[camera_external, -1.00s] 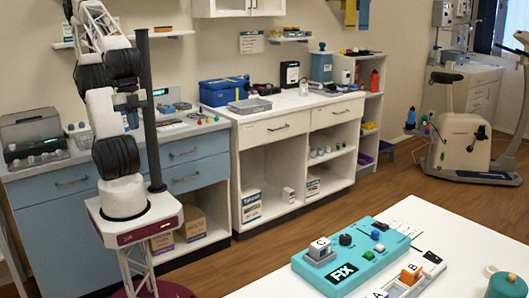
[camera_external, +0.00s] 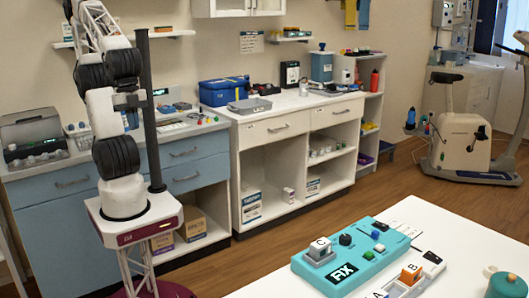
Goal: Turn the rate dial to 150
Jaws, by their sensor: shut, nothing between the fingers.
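A teal console (camera_external: 335,272) marked "FX" lies on the white table at the lower right. A round black knob (camera_external: 345,240) stands on its top, behind the FX label. I cannot tell which part is the rate dial, and no scale or number is readable. My arm stands at the left, apart from the console, and runs up out of the top of the picture. I cannot make out my gripper.
A teal-and-white container (camera_external: 507,285) stands at the right.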

